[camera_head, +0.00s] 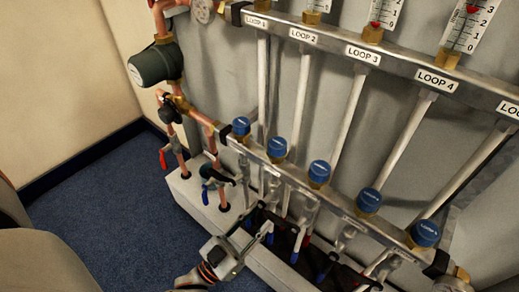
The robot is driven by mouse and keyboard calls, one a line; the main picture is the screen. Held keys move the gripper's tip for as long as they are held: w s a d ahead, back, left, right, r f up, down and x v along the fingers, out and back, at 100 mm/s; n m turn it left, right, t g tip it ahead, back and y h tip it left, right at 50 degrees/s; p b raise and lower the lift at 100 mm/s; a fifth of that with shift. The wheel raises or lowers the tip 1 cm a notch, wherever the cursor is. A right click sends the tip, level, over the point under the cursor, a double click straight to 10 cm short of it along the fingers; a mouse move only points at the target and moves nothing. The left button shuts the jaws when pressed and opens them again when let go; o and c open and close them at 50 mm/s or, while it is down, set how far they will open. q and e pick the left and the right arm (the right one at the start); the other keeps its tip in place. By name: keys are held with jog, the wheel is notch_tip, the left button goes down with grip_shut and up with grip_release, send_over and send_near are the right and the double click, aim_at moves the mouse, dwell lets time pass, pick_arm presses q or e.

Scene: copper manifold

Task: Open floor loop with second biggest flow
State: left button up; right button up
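The upper manifold bar (400,66) carries white labels, including LOOP 1, LOOP 2 (303,36), LOOP 3 (363,55) and LOOP 4 (437,82). Scaled flow gauges stand above it: the Loop 3 gauge (385,14) and the Loop 4 gauge (468,27) show red marks, but the top edge cuts the gauges off. Several blue valve caps sit along the lower bar, among them a left one (241,126), a middle one (319,172) and a right one (425,234). My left gripper (262,231) is below the lower bar; its finger opening is unclear. My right gripper is not in view.
Copper pipes and a dark green pump (154,64) stand at the left, with a red lever (163,159). Pale vertical pipes and dark fittings crowd the space near the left gripper. A light ledge (190,196) runs beneath. Blue carpet (120,220) is clear at left.

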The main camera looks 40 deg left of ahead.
pick_arm(q)
jog(key=v, duration=1.2)
dwell(0.4)
